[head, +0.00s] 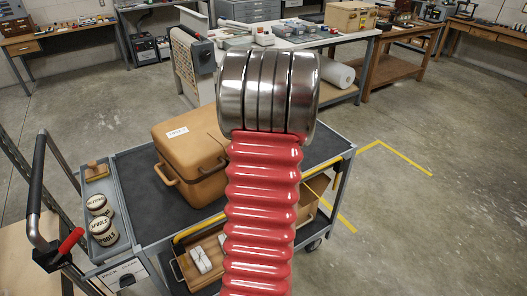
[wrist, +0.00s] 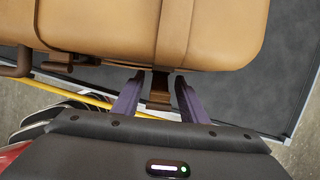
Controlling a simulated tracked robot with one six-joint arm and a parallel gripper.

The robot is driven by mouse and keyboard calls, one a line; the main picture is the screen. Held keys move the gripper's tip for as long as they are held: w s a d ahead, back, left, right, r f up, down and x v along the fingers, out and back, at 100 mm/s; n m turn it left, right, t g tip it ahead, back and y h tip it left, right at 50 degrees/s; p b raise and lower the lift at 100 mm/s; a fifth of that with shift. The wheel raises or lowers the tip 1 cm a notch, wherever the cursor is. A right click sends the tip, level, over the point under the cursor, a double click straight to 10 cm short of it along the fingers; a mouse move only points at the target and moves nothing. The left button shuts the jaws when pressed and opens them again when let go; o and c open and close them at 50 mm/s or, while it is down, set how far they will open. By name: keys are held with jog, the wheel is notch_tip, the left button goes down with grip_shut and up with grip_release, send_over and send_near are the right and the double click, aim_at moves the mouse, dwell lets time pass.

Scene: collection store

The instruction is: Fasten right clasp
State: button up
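The tan case (head: 185,148) with a white label stands on the cart's dark top in the head view, its lid down. My arm covers its right side there, and my gripper is hidden. In the wrist view, the case (wrist: 90,28) fills the top, with a strap (wrist: 175,30) running down its face. A brown clasp tab (wrist: 160,92) hangs below the strap. My gripper (wrist: 161,77) has its two purple fingers apart, one on each side of the tab, with narrow gaps visible. Whether the tab is fastened I cannot tell.
A brown handle (wrist: 18,62) sticks out left of my fingers in the wrist view. The cart (head: 135,185) has a yellow front rail and a side tray with round tins (head: 100,215). A lower shelf holds a wooden tray (head: 205,262). Open floor (head: 430,220) lies at right.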

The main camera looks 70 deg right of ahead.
jog(key=shift+r, duration=0.2)
jog(key=v, duration=1.3)
jog(key=shift+s, duration=0.15)
jog(key=shift+a+r, duration=0.1)
jog(key=w+a+r+n, duration=0.2)
jog(key=w+a+n, duration=0.75)
jog(key=a, duration=0.45)
jog(key=w+a+r+n, duration=0.2)
jog(key=w+a+n, duration=0.7)
jog(key=a, duration=0.4)
jog(key=s+a+f+n, duration=0.1)
jog(key=s+a+n, duration=0.1)
jog(key=a+n, duration=0.5)
jog(key=s+a+f+n+t+y, duration=0.1)
jog(key=s+a+n, duration=0.1)
jog(key=a+n, duration=0.6)
jog(key=s+a+f+n+t, duration=0.1)
jog(key=s+a+f+n, duration=0.1)
jog(key=a+n, duration=0.6)
jog(key=a, duration=0.3)
jog(key=shift+s+a+y, duration=0.3)
jog(key=shift+s+a, duration=0.05)
jog(key=shift+c, duration=0.4)
